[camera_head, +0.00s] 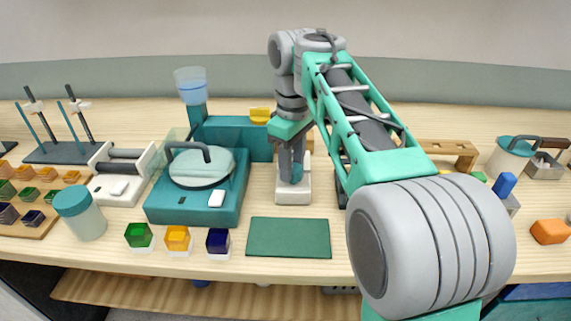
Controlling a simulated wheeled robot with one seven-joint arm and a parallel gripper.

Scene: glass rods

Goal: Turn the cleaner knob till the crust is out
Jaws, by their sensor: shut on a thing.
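My gripper (291,170) points down at a small white stand (293,195) in the middle of the bench, just right of the teal machine. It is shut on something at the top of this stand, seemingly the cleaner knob. The knob itself is hidden by the fingers. No crust can be made out in this view.
A teal machine (160,208) with a round glass lid (201,170) and a water cup (191,85) stands to the left. Green, yellow and blue glass cubes (177,239) sit along the front. A green mat (288,238) lies bare. My arm covers much of the right.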

